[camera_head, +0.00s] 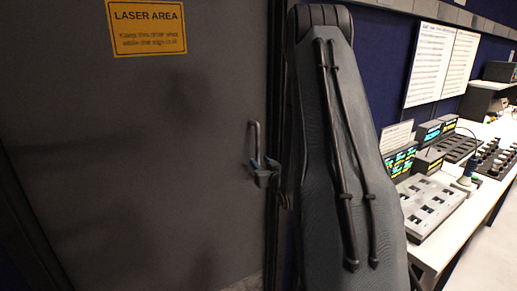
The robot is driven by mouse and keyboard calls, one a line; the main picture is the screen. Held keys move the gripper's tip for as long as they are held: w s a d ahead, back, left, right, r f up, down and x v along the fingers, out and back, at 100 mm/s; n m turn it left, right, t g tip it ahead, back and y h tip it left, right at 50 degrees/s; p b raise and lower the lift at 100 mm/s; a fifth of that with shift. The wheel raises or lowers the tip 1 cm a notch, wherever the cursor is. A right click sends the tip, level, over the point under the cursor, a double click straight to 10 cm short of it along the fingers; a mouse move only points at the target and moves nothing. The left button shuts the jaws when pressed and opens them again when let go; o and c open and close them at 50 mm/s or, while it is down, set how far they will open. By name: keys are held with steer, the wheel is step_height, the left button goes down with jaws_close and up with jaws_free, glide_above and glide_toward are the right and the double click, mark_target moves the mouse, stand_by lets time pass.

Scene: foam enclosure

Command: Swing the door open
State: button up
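The grey door (140,170) fills the left of the view and looks closed, its right edge against a dark frame. A yellow "LASER AREA" sign (147,27) is on its upper part. A metal handle (253,136) stands near the door's right edge. A small grey-blue part that looks like the tip of my gripper (263,172) is at the lower end of the handle. It seems to touch or overlap the handle; I cannot tell whether its fingers are around it. The rest of my gripper is hidden behind my large grey arm link.
A white bench (437,247) with control boxes (430,205) and several dark knobs runs along the right. Papers (430,65) hang on the blue wall above it. My arm link stands between door and bench. Little floor shows.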

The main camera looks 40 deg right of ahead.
mark_target(258, 152)
steer(key=shift+w+d+r+t+p, duration=0.1)
steer(key=shift+d+r+t+p, duration=0.25)
steer(key=shift+d+r, duration=0.35)
steer(key=shift+p+x, duration=1.1)
steer(key=shift+x, duration=2.4)
steer(key=shift+d+f, duration=0.1)
steer(key=shift+f, duration=0.05)
jaws_close()
